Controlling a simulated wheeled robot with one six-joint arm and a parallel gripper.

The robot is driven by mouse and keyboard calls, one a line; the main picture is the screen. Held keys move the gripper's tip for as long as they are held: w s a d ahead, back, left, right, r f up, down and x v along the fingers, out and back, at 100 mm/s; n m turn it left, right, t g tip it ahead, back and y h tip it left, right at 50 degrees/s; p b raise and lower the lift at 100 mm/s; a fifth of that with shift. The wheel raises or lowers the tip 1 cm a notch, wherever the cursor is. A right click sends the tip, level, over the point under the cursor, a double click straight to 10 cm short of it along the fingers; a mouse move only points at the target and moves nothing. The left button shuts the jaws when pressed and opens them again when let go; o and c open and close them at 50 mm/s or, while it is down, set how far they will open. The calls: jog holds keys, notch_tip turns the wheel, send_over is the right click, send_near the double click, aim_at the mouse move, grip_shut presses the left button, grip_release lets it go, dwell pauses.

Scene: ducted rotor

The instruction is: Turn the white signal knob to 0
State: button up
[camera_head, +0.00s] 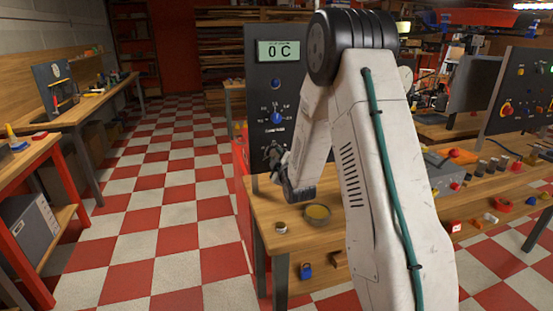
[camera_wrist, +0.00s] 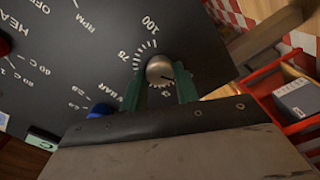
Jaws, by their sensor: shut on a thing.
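The white signal knob (camera_wrist: 160,70) shows in the wrist view as a round, pale metallic knob on a dark panel (camera_wrist: 80,55). A printed scale with 75 and 100 runs around it. A small dark mark on the knob points to the lower right of the picture; the scale there is too small to read. My gripper (camera_wrist: 161,76) has its teal fingers on both sides of the knob and is shut on it. In the head view my gripper (camera_head: 279,158) is at the lower part of the upright panel (camera_head: 258,98), and the knob is hidden there.
The panel has a display (camera_head: 279,51) reading 0 C and a blue knob (camera_head: 277,118), above my gripper. The checkered floor (camera_head: 165,220) to the left is clear.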

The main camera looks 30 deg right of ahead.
jog(key=shift+a+n, duration=0.1)
jog(key=shift+n, duration=0.2)
jog(key=o, duration=1)
jog(key=shift+c, duration=0.2)
jog(key=v, duration=0.7)
jog(key=shift+s, duration=0.4)
jog(key=shift+a, duration=0.1)
